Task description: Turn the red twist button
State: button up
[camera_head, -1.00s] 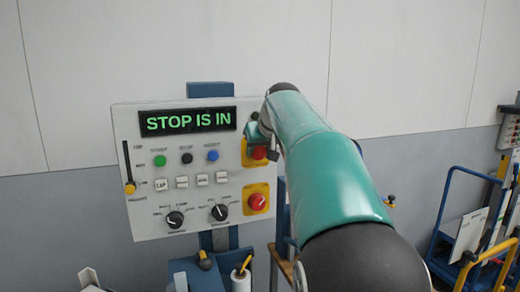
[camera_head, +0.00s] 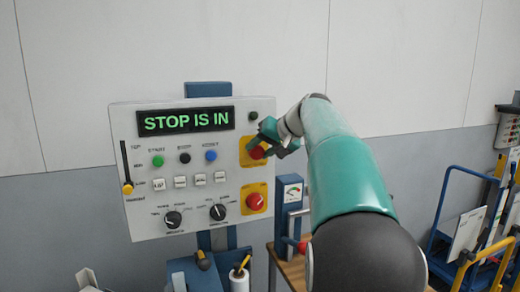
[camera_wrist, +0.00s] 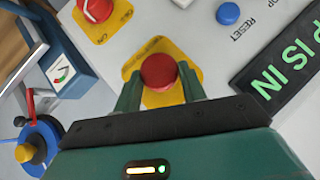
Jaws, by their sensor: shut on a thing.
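The control panel (camera_head: 150,215) is a light grey box with a lit green "STOP IS IN" display (camera_head: 186,121). A red button (camera_wrist: 158,72) on a yellow plate (camera_wrist: 186,48) is at the upper right of the panel. My gripper (camera_head: 258,146) is at this button, and in the wrist view its two green fingers (camera_wrist: 158,84) stand on either side of the red cap, shut on it. In the head view the cap (camera_head: 257,153) is partly hidden by the fingers. A second red button (camera_head: 256,201) on a yellow plate sits below it, free of the gripper.
Green, black and blue buttons, several white keys, two black knobs (camera_head: 218,212) and a yellow-tipped slider (camera_head: 128,188) share the panel. A gauge box (camera_head: 291,192) on a bench stands to its right. A blue trolley (camera_head: 455,220) is farther right.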

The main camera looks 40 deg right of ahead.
jog(key=shift+m+t+y, duration=0.3)
dwell(0.4)
jog(key=o, duration=0.9)
jog(key=shift+o, duration=0.2)
jog(key=shift+s+d, duration=0.1)
jog(key=v, duration=1.3)
jog(key=shift+s+d+r, duration=0.15)
jog(key=shift+s+r, duration=0.05)
jog(key=shift+s, duration=0.05)
